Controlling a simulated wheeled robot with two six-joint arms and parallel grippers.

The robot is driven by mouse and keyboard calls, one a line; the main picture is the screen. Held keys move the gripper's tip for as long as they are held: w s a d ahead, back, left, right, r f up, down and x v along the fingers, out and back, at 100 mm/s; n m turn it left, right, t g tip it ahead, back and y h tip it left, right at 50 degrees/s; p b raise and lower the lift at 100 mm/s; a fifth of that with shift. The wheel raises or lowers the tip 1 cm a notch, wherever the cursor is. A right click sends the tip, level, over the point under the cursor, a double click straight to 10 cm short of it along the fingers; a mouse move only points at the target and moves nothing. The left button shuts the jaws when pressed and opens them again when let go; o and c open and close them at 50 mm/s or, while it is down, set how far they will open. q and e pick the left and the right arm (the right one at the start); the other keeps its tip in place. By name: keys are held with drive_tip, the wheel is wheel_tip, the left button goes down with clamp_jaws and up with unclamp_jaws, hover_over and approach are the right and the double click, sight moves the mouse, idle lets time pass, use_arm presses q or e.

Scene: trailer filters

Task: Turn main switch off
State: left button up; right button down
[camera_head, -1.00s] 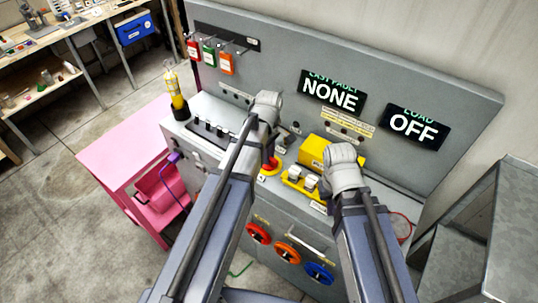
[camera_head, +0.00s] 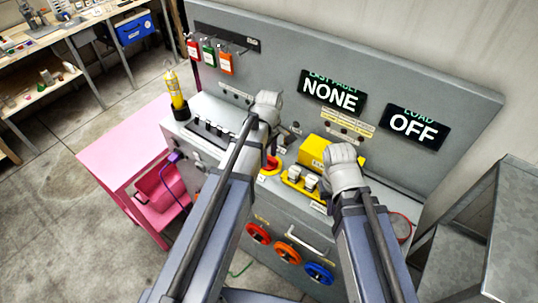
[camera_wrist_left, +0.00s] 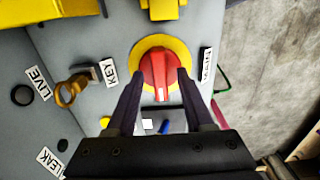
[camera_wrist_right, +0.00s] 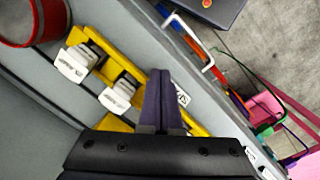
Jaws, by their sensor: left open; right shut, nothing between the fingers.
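The main switch is a red rotary knob on a round yellow plate. It fills the top middle of the left wrist view (camera_wrist_left: 158,70), its white pointer mark facing the gripper. In the head view the switch (camera_head: 271,164) shows partly beside my left arm. My left gripper (camera_wrist_left: 160,80) is open, one finger on each side of the knob's near end; I cannot tell whether they touch it. My right gripper (camera_wrist_right: 158,78) is shut and empty, by a yellow strip with white clips (camera_wrist_right: 117,95).
A key (camera_wrist_left: 70,92) sits left of the switch. A yellow box (camera_head: 318,152) stands on the panel ledge. The display reads LOAD OFF (camera_head: 414,127). A pink cart (camera_head: 125,150) stands at left.

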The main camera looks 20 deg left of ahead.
sight(269, 158)
use_arm(q)
drive_tip(key=shift+r+p, duration=3.9)
drive_tip(key=shift+s+d+f, duration=0.1)
drive_tip(key=shift+s, duration=0.05)
drive_tip(key=s+d+f+m+b, duration=0.1)
drive_tip(key=s+d+m, duration=0.4)
drive_tip(key=s+m, duration=0.2)
drive_tip(key=s+d+f+m+y+b, duration=0.1)
drive_tip(key=s+d+m, duration=0.4)
drive_tip(key=m, duration=0.6)
drive_tip(key=shift+s+f+b, duration=0.4)
drive_tip(key=shift+s+b, duration=0.2)
drive_tip(key=shift+s, duration=0.6)
drive_tip(key=shift+d, duration=0.1)
